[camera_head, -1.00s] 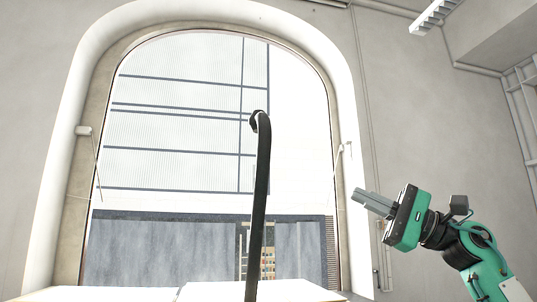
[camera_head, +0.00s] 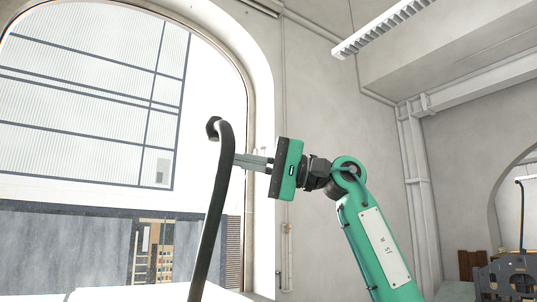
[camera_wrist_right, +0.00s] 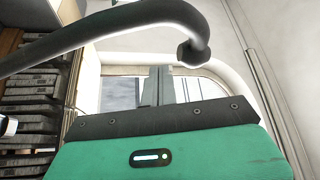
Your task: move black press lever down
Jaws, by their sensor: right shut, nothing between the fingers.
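The black press lever (camera_head: 214,210) stands tall and slightly tilted in the head view, with a short hooked end at its top. Its lower end runs out of the picture. My right gripper (camera_head: 240,160) is shut and empty, its fingers pointing left at the lever's upper part. The fingertips appear to meet the lever's right edge, but I cannot tell whether they touch it. In the right wrist view the lever (camera_wrist_right: 110,22) curves across the top, its hooked end above and right of the shut fingers (camera_wrist_right: 159,80). My left gripper is out of view.
A large arched window (camera_head: 95,95) lies behind the lever. A pale wall (camera_head: 325,90) with pipes is behind my right arm. A dark machine (camera_head: 510,275) stands at the far lower right. Shelves of dark flat items (camera_wrist_right: 30,110) show at left in the wrist view.

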